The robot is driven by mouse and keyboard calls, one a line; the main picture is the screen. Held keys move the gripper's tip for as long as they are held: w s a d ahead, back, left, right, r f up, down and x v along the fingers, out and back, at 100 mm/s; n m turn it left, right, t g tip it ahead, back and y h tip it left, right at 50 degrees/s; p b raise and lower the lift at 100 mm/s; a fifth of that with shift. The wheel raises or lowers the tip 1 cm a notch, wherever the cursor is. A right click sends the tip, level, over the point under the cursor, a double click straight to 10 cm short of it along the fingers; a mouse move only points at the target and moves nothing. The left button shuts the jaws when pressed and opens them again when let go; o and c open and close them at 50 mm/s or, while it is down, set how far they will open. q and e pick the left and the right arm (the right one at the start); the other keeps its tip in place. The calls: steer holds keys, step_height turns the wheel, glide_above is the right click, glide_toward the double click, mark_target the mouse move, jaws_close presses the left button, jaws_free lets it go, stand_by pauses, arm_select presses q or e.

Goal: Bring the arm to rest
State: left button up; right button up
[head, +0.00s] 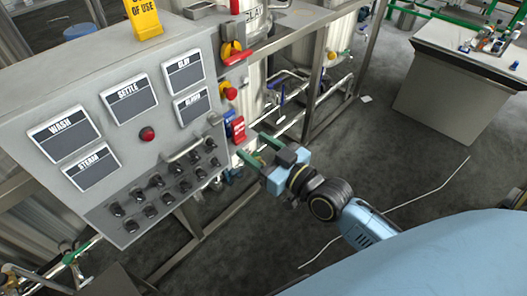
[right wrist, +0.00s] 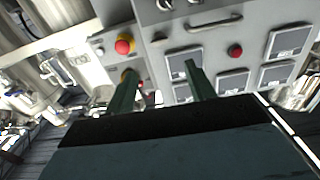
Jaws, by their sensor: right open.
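My right gripper (head: 254,150) reaches in from the lower right in the head view, with its green fingers apart and empty. Its fingertips are near the right edge of the grey control panel (head: 75,95), close to a blue and red switch (head: 236,129). I cannot tell whether they touch anything there. In the right wrist view the two dark green fingers (right wrist: 158,85) stand apart with nothing between them, and the panel lies beyond them. My left gripper is not in view.
The panel carries labelled plates, a red button (head: 147,134), several black knobs and a handle (head: 183,151). A yellow sign (head: 143,18) stands on top. Tanks (head: 322,45) and metal framing are behind. Dark floor between is mostly clear.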

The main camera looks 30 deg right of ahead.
steer(key=shift+v, duration=0.85)
steer(key=shift+f, duration=0.1)
steer(key=s+d+f+m+g+h+b, duration=0.1)
steer(key=s+d+f+g, duration=0.15)
steer(key=f, duration=0.85)
steer(key=s+d+f+g+h, duration=0.1)
steer(key=s+f+g+h, duration=0.15)
steer(key=f, duration=0.85)
steer(key=s+d+f+m+g+h+b, duration=0.1)
steer(key=s+f+g, duration=0.15)
steer(key=f, duration=0.85)
steer(key=s+f+g, duration=0.2)
steer(key=s+f, duration=0.5)
steer(key=s, duration=0.3)
steer(key=s+f+g+h, duration=0.1)
steer(key=s+f+g, duration=0.2)
steer(key=s+f, duration=0.3)
steer(key=s+f+g+b, duration=0.1)
steer(key=s+f+g, duration=0.2)
steer(key=s+f, duration=0.4)
steer(key=s, duration=0.6)
steer(key=shift+s+f+n+h, duration=0.3)
steer(key=shift+s+f+h, duration=0.05)
steer(key=shift+s, duration=0.05)
steer(key=shift+d+g, duration=0.1)
steer(key=shift+g, duration=0.15)
